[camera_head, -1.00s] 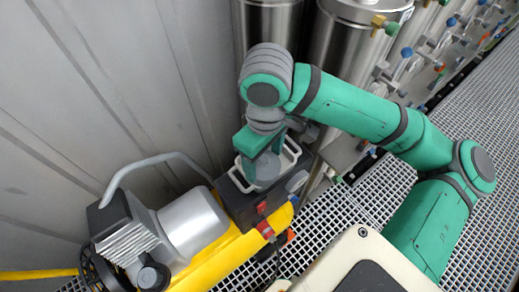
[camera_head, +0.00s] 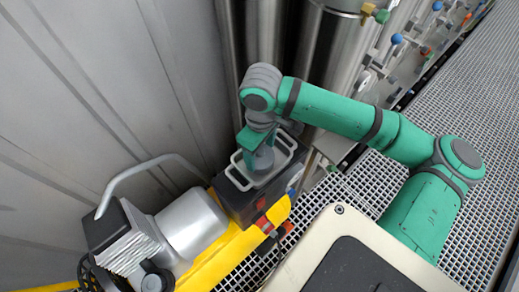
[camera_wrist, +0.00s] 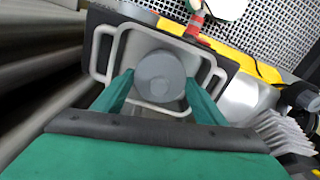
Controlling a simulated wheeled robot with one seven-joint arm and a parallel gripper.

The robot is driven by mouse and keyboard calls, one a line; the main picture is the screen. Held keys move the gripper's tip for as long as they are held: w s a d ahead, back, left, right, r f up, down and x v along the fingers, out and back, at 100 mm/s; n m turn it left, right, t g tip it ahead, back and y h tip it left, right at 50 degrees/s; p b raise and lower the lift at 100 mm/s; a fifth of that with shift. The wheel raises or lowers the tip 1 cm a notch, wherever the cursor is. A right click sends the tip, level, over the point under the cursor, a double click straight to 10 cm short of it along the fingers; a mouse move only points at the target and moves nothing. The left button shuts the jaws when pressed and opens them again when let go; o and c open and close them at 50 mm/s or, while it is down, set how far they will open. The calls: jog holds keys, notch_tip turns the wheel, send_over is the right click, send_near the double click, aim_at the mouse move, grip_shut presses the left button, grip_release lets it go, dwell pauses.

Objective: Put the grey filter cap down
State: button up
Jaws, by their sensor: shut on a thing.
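The grey filter cap (camera_wrist: 160,75) is round and sits between the two green fingers of my gripper (camera_wrist: 160,92) in the wrist view. My gripper is shut on it. In the head view the cap (camera_head: 263,160) shows below my gripper (camera_head: 258,150), over the dark box with a white handled frame (camera_head: 238,180) on top. The white frame (camera_wrist: 116,52) surrounds the cap in the wrist view. Whether the cap touches the surface under it cannot be told.
Steel vessels (camera_head: 335,65) stand behind. A grey wall (camera_head: 90,110) lies left. Grating floor (camera_head: 470,105) is open at right.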

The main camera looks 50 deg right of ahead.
aim_at(262, 151)
jog(key=shift+s+d, duration=0.1)
jog(key=shift+f, duration=0.1)
jog(key=o, duration=1.1)
jog(key=shift+s, duration=0.15)
jog(key=shift+c, duration=0.2)
jog(key=shift+r, duration=0.35)
notch_tip(262, 151, up, 12)
jog(key=shift+f, duration=0.2)
